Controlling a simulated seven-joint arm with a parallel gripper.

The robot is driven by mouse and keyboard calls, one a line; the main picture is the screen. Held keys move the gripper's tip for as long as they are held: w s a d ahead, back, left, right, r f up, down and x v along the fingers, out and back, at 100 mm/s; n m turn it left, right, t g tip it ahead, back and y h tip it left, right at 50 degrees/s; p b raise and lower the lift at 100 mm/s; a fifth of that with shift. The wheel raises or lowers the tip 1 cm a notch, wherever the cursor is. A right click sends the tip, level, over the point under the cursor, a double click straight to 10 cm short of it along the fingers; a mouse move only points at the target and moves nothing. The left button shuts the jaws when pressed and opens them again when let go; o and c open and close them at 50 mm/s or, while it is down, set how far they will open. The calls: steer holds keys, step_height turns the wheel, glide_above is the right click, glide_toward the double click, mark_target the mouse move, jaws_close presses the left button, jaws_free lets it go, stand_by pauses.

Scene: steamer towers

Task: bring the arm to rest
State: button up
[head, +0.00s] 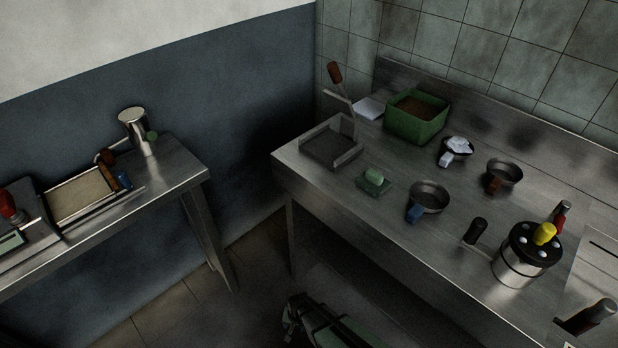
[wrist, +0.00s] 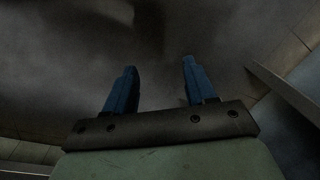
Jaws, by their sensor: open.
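My gripper (head: 292,318) shows at the bottom middle of the head view, low in front of the right-hand steel table (head: 310,172) and below its top. In the wrist view my gripper (wrist: 156,85) has its two blue fingers apart, with nothing between them. It is open and touches no object that I can see.
The right table holds a green bin (head: 416,128), a dark tray (head: 331,147), a green sponge (head: 374,178), several small pans and a steel pot (head: 520,262). The left table (head: 170,178) holds a metal cup (head: 134,128) and a board (head: 82,194). Floor shows between the tables.

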steer(key=s+d+r+g, duration=0.2)
steer(key=s+d+r, duration=0.2)
steer(key=s+d, duration=0.2)
steer(key=s+d+r+n+g+h, duration=0.1)
steer(key=s+d+r+g, duration=0.1)
steer(key=s+d+r, duration=0.2)
steer(key=s+d+r+g, duration=0.3)
steer(key=s+d, duration=0.6)
steer(key=d, duration=0.3)
steer(key=shift+s+d+r+n, duration=0.25)
steer(key=shift+r+n, duration=0.15)
steer(key=shift+r, duration=0.5)
